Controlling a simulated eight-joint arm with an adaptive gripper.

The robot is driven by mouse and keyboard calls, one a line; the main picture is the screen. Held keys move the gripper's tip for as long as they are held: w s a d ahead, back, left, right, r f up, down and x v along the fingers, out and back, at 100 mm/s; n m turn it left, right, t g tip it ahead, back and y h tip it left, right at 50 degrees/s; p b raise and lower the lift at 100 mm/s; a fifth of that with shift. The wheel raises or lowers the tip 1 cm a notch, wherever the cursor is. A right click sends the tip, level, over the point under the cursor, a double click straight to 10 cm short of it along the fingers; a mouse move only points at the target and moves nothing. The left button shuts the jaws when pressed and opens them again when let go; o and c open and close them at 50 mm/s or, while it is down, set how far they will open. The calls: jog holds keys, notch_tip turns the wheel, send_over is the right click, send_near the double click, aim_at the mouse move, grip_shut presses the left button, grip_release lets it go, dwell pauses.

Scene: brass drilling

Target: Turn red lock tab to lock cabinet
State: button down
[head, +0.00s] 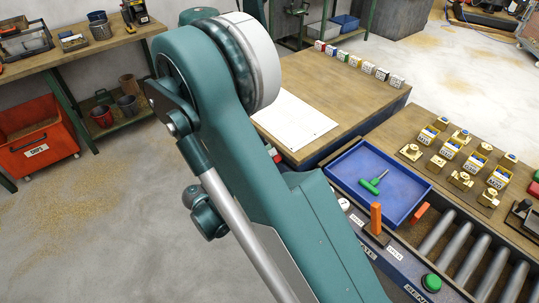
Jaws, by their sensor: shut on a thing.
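My teal arm (250,150) fills the middle of the head view. My gripper is hidden behind it or out of frame, so its jaws do not show. A small red piece (274,153) peeks out at the arm's right edge, by the front of the wooden bench (362,110). I cannot tell whether it is the red lock tab. The cabinet front is hidden behind my arm, apart from a dark blue edge under the bench top.
A blue tray (395,205) holds a green-handled tool (374,182). An orange lever (376,218), green button (431,283) and rollers (470,255) lie nearer. Brass parts (460,180) stand at right. A white sheet (293,117) lies on the bench. An orange bin (36,137) stands left.

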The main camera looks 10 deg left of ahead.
jog(key=n, duration=0.3)
jog(key=f+n, duration=0.1)
jog(key=n, duration=0.2)
jog(key=f+n, duration=0.1)
jog(key=n, duration=0.2)
jog(key=shift+w+a, duration=0.25)
jog(key=shift+n, duration=0.3)
jog(key=c, duration=2.6)
grip_release()
jog(key=shift+o, duration=0.2)
jog(key=shift+r, duration=0.1)
jog(key=v, duration=1.2)
